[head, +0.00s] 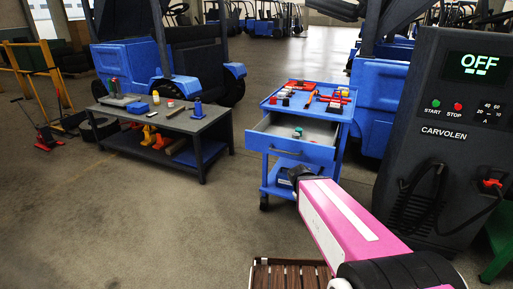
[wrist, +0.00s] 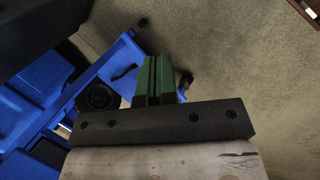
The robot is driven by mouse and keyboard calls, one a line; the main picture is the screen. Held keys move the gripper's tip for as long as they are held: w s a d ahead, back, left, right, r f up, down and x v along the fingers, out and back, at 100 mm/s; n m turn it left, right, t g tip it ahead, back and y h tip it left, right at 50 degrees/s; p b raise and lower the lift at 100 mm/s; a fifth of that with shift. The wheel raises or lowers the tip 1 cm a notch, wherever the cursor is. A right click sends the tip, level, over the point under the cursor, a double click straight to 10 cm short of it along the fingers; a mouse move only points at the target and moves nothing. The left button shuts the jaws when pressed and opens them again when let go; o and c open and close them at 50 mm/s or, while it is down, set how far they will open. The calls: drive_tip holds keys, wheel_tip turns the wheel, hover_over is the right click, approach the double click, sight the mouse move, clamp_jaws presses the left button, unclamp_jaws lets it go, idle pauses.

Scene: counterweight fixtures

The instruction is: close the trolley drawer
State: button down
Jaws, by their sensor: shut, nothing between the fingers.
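The blue trolley (head: 338,115) stands right of centre in the head view, beside the dark charger cabinet. Its drawer (head: 310,152) is pulled out toward me, with its grey inside and a few small items showing. A dark handle (head: 285,152) runs along the drawer front. My pink arm reaches toward the trolley's lower part, and its dark end covers some of it; the fingertips are hidden there. In the wrist view my gripper (wrist: 158,75) has green fingers, shut and empty. Blue trolley parts (wrist: 100,75) show left of the fingers; I cannot tell whether they touch.
The charger cabinet (head: 455,150) with a hanging cable stands close at the right. A dark workbench (head: 215,120) with tools is to the left. A slatted wooden surface (head: 290,275) is in front. Grey floor (head: 150,220) between bench and trolley is clear.

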drive_tip(key=w+a+r+n+t+h, duration=0.3)
drive_tip(key=a+n, duration=0.2)
drive_tip(key=n, duration=0.1)
drive_tip(key=n+t+y, duration=0.1)
drive_tip(key=n+t, duration=1.1)
drive_tip(key=n, duration=0.7)
approach(264, 143)
drive_tip(key=x, duration=0.7)
drive_tip(key=shift+w+d, duration=0.15)
drive_tip(key=shift+w, duration=0.1)
drive_tip(key=shift+w+f, duration=0.1)
drive_tip(key=x, duration=2.9)
drive_tip(key=shift+w, duration=0.3)
drive_tip(key=shift+w, duration=0.2)
drive_tip(key=shift+s, duration=0.15)
